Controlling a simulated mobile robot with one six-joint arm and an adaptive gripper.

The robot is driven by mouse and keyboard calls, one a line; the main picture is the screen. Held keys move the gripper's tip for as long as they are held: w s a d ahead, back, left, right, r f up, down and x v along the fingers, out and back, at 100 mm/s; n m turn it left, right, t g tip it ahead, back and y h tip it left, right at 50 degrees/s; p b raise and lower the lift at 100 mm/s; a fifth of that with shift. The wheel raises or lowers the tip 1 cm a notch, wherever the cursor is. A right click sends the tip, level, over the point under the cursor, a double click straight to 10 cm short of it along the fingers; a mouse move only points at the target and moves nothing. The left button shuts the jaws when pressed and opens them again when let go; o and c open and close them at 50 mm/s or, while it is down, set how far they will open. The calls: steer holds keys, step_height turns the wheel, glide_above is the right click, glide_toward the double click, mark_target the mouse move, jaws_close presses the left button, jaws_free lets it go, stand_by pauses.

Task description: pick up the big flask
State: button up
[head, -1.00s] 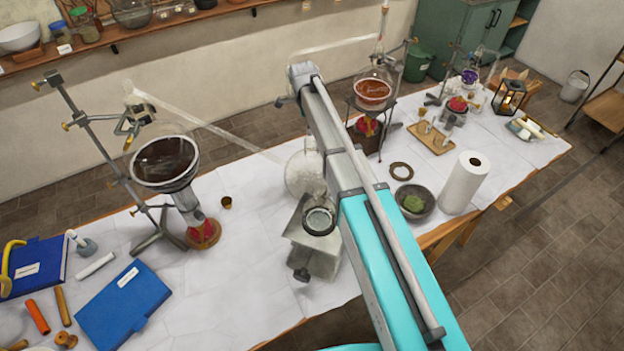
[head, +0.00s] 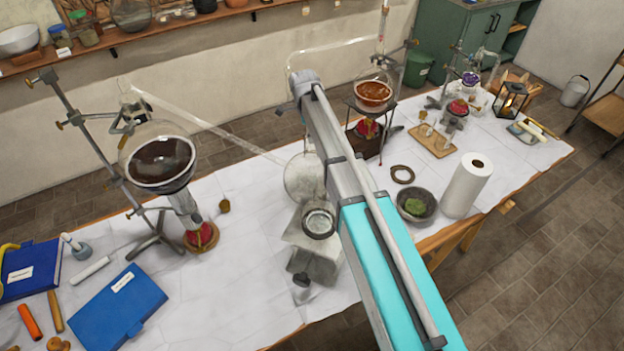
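Several flasks stand on the table. The largest-looking is a round glass flask (head: 160,160) with dark brown liquid, held at the left in a metal stand above a small burner. A long glass tube slopes from its top down to a pale round flask (head: 303,178) beside my arm. A third round flask (head: 373,92) with orange-brown liquid sits on a tripod at the back. My arm crosses the picture from the lower right to its grey joint near the back edge. My gripper cannot be made out; the arm seems to hide it.
A grey metal object with a round top (head: 318,224) stands beside my arm. A dark bowl (head: 416,204) and a paper roll (head: 466,184) are to its right. White cloth between the left burner and my arm is mostly clear.

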steer(key=shift+s+f+b, duration=0.1)
steer(key=shift+f+b, duration=1.2)
steer(key=shift+f, duration=0.2)
steer(key=shift+d+f+b, duration=0.1)
steer(key=shift+f+b, duration=0.8)
steer(key=shift+c, duration=0.3)
steer(key=c, duration=1.2)
steer(key=shift+r, duration=0.2)
step_height(320, 180, up, 10)
steer(key=p, duration=1)
steer(key=shift+f, duration=0.2)
